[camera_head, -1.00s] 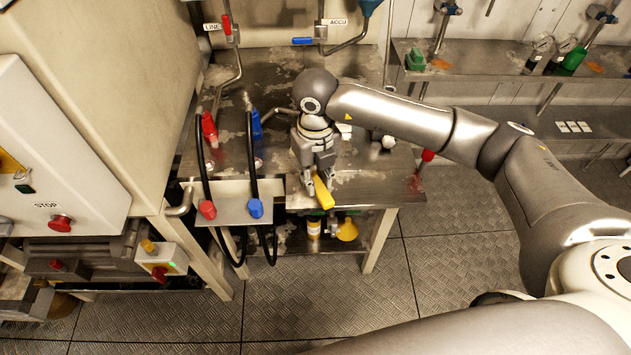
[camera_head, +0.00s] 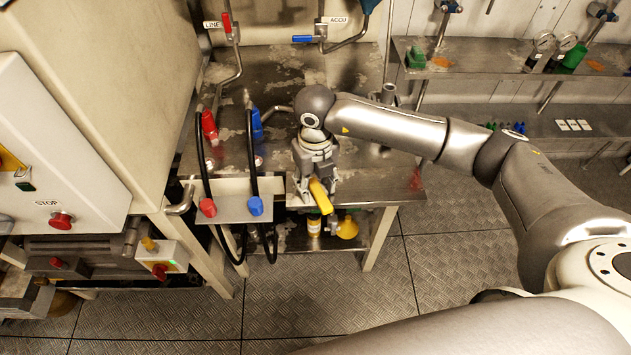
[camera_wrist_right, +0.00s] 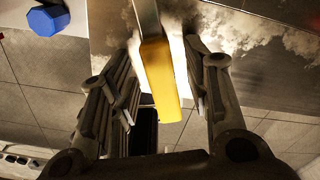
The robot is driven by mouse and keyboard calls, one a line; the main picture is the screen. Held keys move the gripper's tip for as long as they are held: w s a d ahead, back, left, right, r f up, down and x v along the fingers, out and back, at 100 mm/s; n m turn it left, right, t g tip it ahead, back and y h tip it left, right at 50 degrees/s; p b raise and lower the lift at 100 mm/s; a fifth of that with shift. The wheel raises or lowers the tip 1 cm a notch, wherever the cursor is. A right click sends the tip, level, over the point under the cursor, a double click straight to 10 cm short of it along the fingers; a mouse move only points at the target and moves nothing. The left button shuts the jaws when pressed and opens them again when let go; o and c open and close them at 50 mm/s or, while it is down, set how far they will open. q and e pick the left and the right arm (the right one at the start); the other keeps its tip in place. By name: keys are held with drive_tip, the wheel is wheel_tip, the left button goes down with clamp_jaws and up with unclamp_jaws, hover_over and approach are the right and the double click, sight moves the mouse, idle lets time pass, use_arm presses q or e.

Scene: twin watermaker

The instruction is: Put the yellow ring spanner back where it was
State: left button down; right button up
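The yellow ring spanner (camera_head: 321,197) lies at the front edge of the steel bench (camera_head: 365,190), its yellow handle jutting out past the edge. In the right wrist view the yellow handle (camera_wrist_right: 159,72) and part of a grey shaft show; the ring end is out of view. My right gripper (camera_head: 318,194) is over the bench edge, pointing down around the handle. Its fingers (camera_wrist_right: 160,75) stand apart on either side, with a visible gap to the handle. I cannot tell whether the spanner rests fully on the bench. My left gripper is not in view.
A red coupling (camera_head: 207,207) and a blue coupling (camera_head: 255,206) with black hoses sit on a small plate left of my gripper. The blue one also shows in the right wrist view (camera_wrist_right: 47,20). A yellow funnel (camera_head: 347,228) stands on the lower shelf. Floor in front is clear.

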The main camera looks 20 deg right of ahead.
sight(315, 186)
wheel_tip(315, 186, up, 12)
drive_tip(key=shift+r+b, duration=0.2)
drive_tip(key=shift+b, duration=0.25)
idle(1.6)
